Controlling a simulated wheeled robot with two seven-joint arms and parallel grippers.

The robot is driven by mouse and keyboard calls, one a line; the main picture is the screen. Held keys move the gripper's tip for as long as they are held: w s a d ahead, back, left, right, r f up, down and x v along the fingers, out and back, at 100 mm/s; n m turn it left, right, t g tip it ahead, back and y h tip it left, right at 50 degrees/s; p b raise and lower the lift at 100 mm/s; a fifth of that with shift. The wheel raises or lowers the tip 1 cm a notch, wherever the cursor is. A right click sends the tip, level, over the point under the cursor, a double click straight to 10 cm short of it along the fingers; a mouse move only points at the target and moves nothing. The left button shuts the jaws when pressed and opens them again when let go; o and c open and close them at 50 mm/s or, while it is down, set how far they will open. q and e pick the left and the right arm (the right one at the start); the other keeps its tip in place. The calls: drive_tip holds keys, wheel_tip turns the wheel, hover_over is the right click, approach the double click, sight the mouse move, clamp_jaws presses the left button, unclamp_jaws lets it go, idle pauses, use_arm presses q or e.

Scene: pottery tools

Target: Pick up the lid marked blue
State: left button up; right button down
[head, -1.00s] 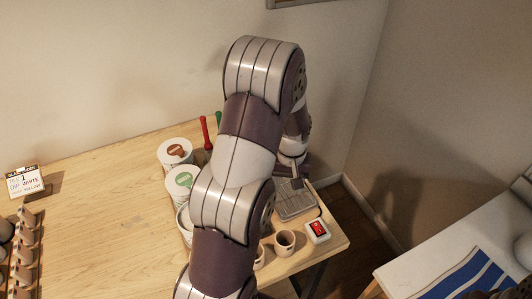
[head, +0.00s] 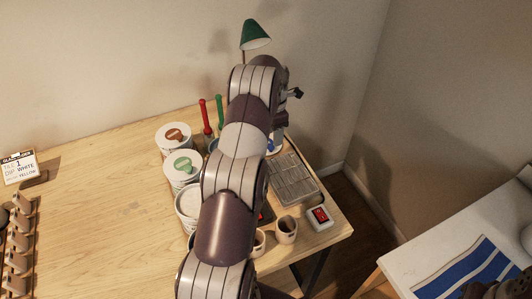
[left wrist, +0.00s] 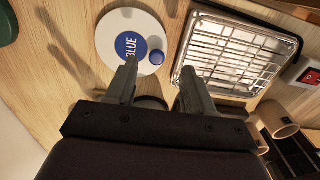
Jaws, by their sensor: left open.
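The lid marked blue (left wrist: 112,36) is a white disc with a blue oval label and a round blue knob, in the upper part of the left wrist view. In the head view only a small blue and white bit of it (head: 273,147) shows beside my arm. My left gripper (left wrist: 157,76) is open and empty, its fingers pointing toward the lid and the metal rack. The left fingertip overlaps the lid's lower edge in the picture; no contact is clear. In the head view the gripper (head: 294,93) is mostly hidden behind my arm.
A wire rack on a tray (head: 292,180) lies right of the lid. A green lamp (head: 256,35) rises behind.

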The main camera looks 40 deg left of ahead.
sight(271, 146)
use_arm(q)
drive_tip(key=p, duration=0.1)
drive_tip(key=f, duration=0.1)
drive_tip(key=f+p, duration=0.1)
drive_tip(key=shift+s+a+f+p, duration=0.1)
drive_tip(key=shift+s+a+p, duration=0.15)
drive_tip(key=shift+p, duration=0.05)
wheel_tip(271, 146, down, 2)
drive_tip(key=shift+a+f, duration=0.1)
drive_tip(key=shift+f, duration=0.35)
clamp_jaws()
